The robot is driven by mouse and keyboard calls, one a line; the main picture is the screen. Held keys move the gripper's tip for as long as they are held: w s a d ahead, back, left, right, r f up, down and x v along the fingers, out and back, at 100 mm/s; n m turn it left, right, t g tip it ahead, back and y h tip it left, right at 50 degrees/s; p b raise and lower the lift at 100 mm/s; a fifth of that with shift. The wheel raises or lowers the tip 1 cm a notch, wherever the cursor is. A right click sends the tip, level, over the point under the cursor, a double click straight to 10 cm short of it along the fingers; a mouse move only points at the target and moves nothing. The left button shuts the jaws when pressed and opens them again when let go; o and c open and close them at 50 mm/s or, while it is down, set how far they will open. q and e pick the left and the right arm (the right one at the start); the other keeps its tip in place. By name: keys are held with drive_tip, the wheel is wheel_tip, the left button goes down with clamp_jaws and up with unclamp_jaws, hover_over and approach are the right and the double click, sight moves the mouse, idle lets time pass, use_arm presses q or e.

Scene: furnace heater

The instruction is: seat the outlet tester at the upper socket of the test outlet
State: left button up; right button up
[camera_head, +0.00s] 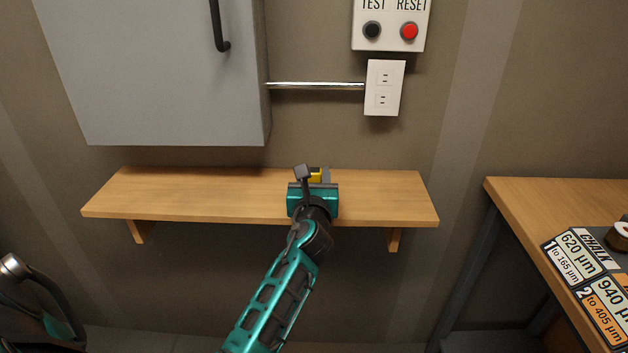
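The test outlet (385,88) is a white wall plate with an upper socket (385,77) and a lower socket, and both faces show clear. My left gripper (316,176) is over the wooden shelf, below and left of the outlet. A small yellow thing, probably the outlet tester (315,177), shows at its fingers. It is mostly hidden by the gripper. Whether the fingers press on it, and whether it rests on the shelf, I cannot tell. My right gripper is not in view.
The shelf (190,193) is otherwise bare. A grey cabinet (165,80) hangs upper left, joined to the outlet by a metal conduit (315,86). A box (390,22) with black and red buttons is above the outlet. A wooden table (540,210) stands right.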

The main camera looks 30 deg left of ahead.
use_arm(q)
drive_tip(key=c, duration=0.6)
wheel_tip(320, 180, up, 12)
drive_tip(key=p, duration=0.6)
wheel_tip(320, 180, up, 8)
hover_over(314, 170)
